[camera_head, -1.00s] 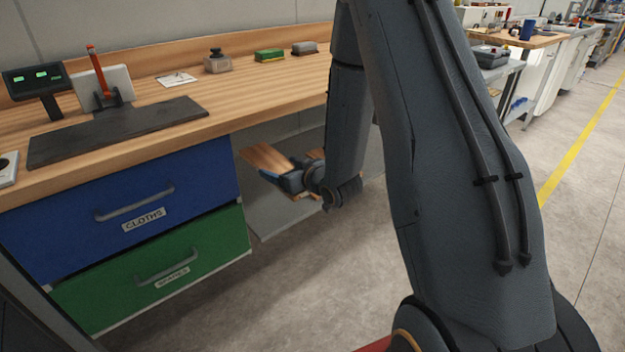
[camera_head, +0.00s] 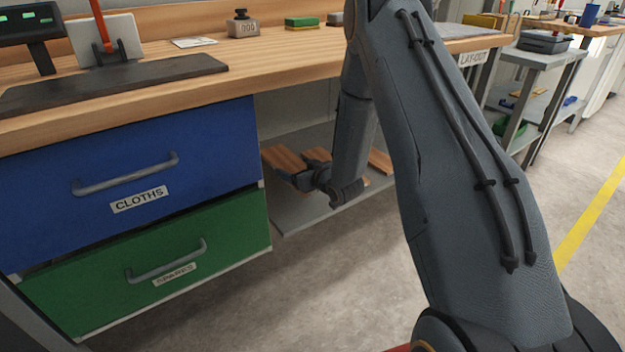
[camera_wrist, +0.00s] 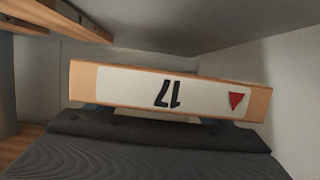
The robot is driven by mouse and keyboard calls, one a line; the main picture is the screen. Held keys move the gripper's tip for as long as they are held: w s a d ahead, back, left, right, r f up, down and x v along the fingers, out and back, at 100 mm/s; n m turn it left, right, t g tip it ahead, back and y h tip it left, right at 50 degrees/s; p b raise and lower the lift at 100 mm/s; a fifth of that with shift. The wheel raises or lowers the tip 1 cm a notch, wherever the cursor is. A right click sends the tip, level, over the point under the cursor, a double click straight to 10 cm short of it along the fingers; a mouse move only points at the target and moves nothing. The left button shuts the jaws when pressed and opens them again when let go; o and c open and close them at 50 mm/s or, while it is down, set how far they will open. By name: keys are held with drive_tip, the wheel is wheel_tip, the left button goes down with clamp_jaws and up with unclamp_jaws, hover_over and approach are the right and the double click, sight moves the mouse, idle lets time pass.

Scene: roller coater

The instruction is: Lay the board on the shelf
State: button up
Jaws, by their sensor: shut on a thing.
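My gripper (camera_wrist: 162,115) is shut on the board (camera_wrist: 205,92) in the wrist view. The board's long narrow edge faces the camera, with a white label, an upside-down "17" and a red triangle. In the head view my gripper (camera_head: 292,174) is under the bench, over the grey lower shelf (camera_head: 310,212). Wood shows beside it, including the board (camera_head: 284,160). My arm partly hides it. I cannot tell whether the board touches the shelf.
Another piece of wood (camera_head: 380,162) shows right of my forearm at shelf level. The blue drawer (camera_head: 60,205) and green drawer (camera_head: 90,295) stand left of the shelf. The bench top (camera_head: 290,65) overhangs it. Floor in front of the shelf is clear.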

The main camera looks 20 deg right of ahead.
sight(316, 192)
drive_tip(key=shift+f+b, duration=0.65)
drive_tip(key=shift+f, duration=2.5)
drive_tip(key=shift+f, duration=0.15)
drive_tip(key=o, duration=1.4)
drive_tip(key=shift+o, duration=0.2)
drive_tip(key=shift+s+d+r, duration=0.1)
drive_tip(key=shift+s+r, duration=0.15)
drive_tip(key=shift+s, duration=0.1)
drive_tip(key=p+v, duration=0.2)
drive_tip(key=v, duration=0.9)
drive_tip(key=shift+s, duration=0.1)
